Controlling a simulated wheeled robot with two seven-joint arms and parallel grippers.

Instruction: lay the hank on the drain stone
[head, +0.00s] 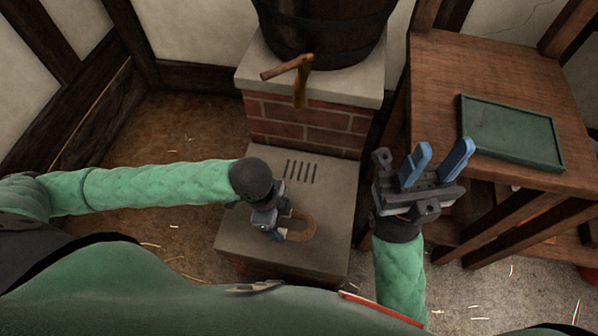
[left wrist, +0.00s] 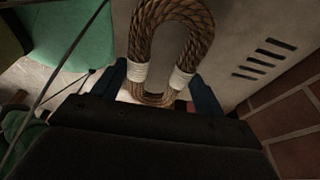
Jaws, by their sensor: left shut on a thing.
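The hank (head: 302,230) is a loop of brown rope with white bindings. My left gripper (head: 279,232) is shut on the hank, and in the left wrist view the hank (left wrist: 170,30) stands out from between the blue fingers (left wrist: 160,90). The drain stone (head: 323,190) is a grey slab with several dark slots, under the hank in the head view. I cannot tell whether the hank touches the stone. My right gripper (head: 440,162) is open and empty, raised to the right of the drain stone.
A brick pedestal (head: 308,127) behind the stone carries a dark wooden barrel (head: 322,32) with a tap (head: 298,75). A wooden table (head: 440,65) on the right bears a green tray (head: 512,130). The slotted part of the stone is clear.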

